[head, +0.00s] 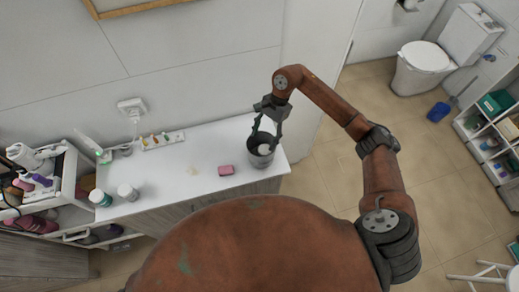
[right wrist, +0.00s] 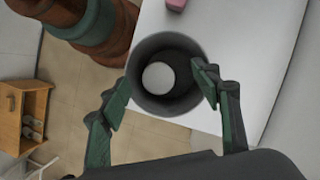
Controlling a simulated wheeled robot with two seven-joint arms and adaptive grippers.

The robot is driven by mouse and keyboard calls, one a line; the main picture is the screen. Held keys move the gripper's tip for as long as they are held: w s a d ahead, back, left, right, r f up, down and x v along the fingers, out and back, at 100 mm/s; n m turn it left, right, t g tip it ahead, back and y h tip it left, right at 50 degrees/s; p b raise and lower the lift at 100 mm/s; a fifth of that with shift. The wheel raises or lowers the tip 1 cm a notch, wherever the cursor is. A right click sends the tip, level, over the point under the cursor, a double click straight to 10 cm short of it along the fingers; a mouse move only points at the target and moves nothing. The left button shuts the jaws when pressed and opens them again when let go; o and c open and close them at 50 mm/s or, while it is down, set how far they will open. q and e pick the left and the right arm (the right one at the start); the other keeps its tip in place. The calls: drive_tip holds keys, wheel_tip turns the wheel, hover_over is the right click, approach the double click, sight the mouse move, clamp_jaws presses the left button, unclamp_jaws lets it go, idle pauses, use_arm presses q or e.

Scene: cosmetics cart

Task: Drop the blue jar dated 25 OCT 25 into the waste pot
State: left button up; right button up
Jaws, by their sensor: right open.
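The dark grey waste pot (head: 262,161) stands at the right end of the white counter top. It also shows in the right wrist view (right wrist: 184,107), seen from above. A jar with a round white lid (right wrist: 158,76) is inside the pot, apart from the fingers; its side and any date are hidden. The lid also shows in the head view (head: 264,149). My right gripper (head: 267,137) is open above the pot, its fingers on either side of the mouth. Two other white-lidded jars, one teal (head: 100,198) and one greyish (head: 127,192), stand at the counter's left end. My left gripper is out of view.
A pink block (head: 226,170) lies on the counter left of the pot. A white tray with small items (head: 162,140) lies along the wall. A cart with bottles and a hair dryer (head: 62,185) stands at the left. The middle of the counter is mostly clear.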

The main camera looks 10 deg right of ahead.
drive_tip(key=v, duration=0.9)
drive_tip(key=shift+r, duration=0.3)
